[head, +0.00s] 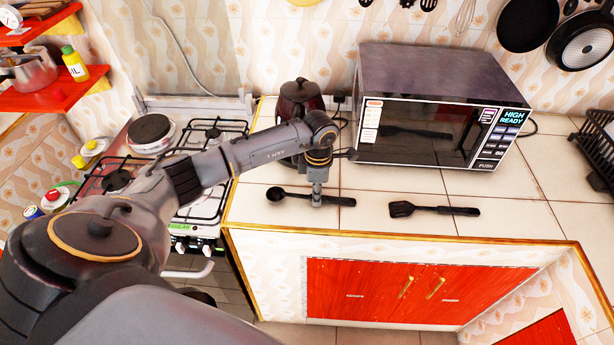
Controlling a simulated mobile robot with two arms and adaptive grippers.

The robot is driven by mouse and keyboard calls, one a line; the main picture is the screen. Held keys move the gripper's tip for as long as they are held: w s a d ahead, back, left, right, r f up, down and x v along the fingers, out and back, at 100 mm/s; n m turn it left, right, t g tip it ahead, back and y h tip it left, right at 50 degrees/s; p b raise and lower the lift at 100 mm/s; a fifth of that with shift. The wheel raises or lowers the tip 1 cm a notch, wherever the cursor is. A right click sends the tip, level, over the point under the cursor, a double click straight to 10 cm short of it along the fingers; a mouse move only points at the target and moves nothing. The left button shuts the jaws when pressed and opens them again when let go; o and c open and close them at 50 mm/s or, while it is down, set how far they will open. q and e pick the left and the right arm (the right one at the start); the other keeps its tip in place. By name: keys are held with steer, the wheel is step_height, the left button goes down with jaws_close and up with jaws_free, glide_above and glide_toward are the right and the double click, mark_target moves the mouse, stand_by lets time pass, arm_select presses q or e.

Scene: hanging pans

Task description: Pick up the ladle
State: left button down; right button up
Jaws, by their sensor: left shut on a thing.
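A black ladle (276,194) lies on the white tiled counter, with its round bowl to the left and its handle to the right. My left gripper (316,203) points straight down over the ladle's handle and is shut on it. The ladle appears to be at counter level; I cannot tell whether it is lifted. The gripper hides part of the handle. My right gripper is not in view.
A black slotted spatula (434,210) lies to the right on the counter. A microwave (432,105) stands behind, with a dark kettle (299,97) to its left. A gas stove (212,190) is at the left. The counter's right front is clear.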

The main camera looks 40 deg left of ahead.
arm_select(q)
steer(key=shift+r+b, duration=0.35)
steer(key=r, duration=0.1)
steer(key=r+b, duration=0.1)
steer(key=shift+s+r+b, duration=0.2)
steer(key=shift+r+b, duration=0.1)
steer(key=shift+r, duration=0.05)
steer(key=s+d+r+b, duration=0.1)
steer(key=s+r+b, duration=0.3)
steer(key=s+r, duration=0.5)
steer(key=s, duration=0.4)
steer(key=shift+s+d+r, duration=0.3)
